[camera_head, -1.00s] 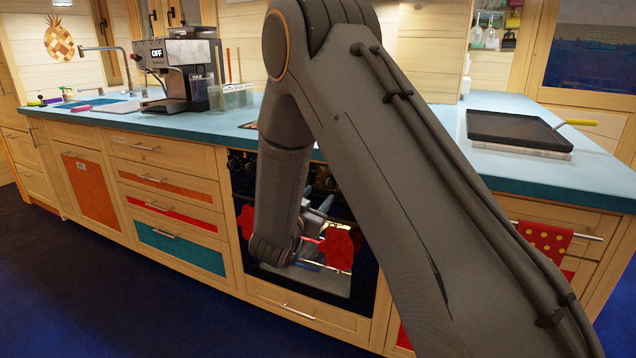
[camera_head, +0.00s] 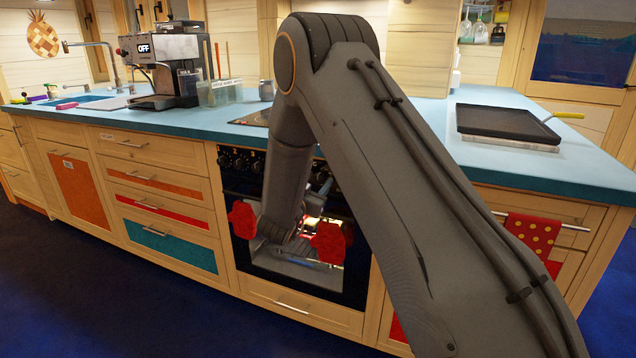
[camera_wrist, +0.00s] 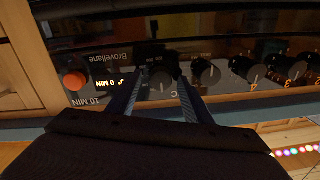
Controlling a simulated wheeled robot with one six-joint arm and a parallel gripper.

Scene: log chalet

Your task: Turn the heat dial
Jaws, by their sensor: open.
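The oven's black control panel fills the upper part of the wrist view, its lettering upside down. A round dial (camera_wrist: 162,86) marked "C", which looks like the heat dial, shows between the fingers of my gripper (camera_wrist: 162,77). The fingers are apart, one on each side of the dial in the picture. I cannot tell whether they touch it. In the head view the oven (camera_head: 345,287) stands below the blue counter, with some of its knobs (camera_head: 239,160) visible. My arm hides part of the panel, and the fingertips are not clear there.
In the wrist view, other knobs (camera_wrist: 207,73) line the panel to the right. An orange button (camera_wrist: 74,81) and a lit "0 MIN" display (camera_wrist: 116,83) are to the left. Red mitts (camera_head: 242,219) hang on the oven front. A dark griddle (camera_head: 507,123) sits on the right counter.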

